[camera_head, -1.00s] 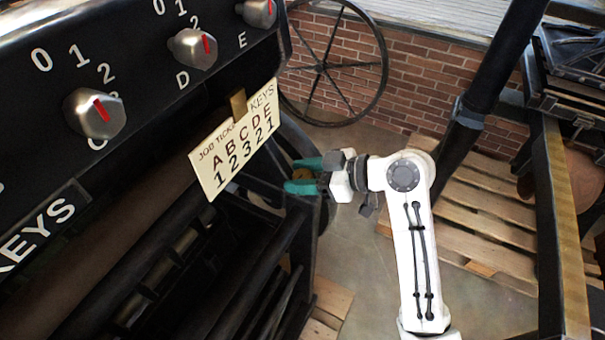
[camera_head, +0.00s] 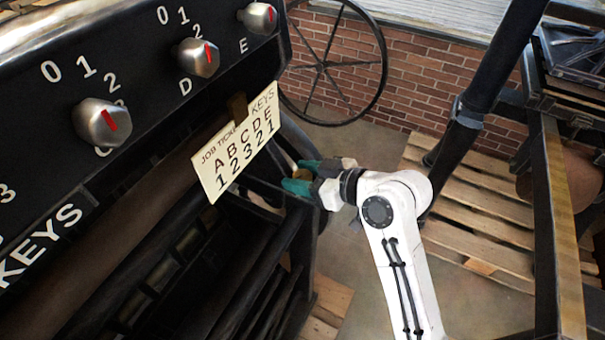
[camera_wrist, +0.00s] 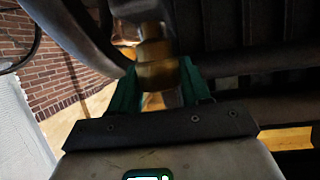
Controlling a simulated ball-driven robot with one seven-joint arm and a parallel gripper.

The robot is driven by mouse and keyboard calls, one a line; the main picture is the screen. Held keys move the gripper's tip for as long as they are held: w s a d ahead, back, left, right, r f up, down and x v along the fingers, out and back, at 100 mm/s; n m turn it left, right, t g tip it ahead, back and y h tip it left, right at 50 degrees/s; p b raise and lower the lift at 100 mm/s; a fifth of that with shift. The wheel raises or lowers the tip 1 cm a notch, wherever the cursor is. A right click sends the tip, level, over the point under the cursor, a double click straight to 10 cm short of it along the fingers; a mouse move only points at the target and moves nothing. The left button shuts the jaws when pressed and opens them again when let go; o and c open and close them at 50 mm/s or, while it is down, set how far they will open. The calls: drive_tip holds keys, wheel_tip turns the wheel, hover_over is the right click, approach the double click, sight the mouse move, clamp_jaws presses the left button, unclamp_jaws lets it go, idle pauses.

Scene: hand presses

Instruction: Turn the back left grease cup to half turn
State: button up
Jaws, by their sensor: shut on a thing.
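A brass grease cup (camera_wrist: 157,72) shows in the wrist view, between the two green fingers of my gripper (camera_wrist: 158,88). The fingers are shut on it. Dark machine parts lie behind and above it. In the head view my gripper (camera_head: 302,178) is at the right side of the black press, just right of the job ticket card. A small bit of the brass cup (camera_head: 303,174) shows between the green fingers there. Its turn mark cannot be made out. No other grease cup can be told in these views.
The black press carries knobs (camera_head: 103,123) and a job ticket card (camera_head: 236,142) close left of my gripper. A spoked wheel (camera_head: 381,62) stands behind. Wooden pallets (camera_head: 470,215) lie at right, beside a dark post (camera_head: 500,75). Some floor between is clear.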

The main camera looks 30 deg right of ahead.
drive_tip(key=o, duration=1)
drive_tip(key=shift+c, duration=0.2)
drive_tip(key=b+v, duration=0.1)
drive_tip(key=v, duration=1)
drive_tip(key=shift+a, duration=0.1)
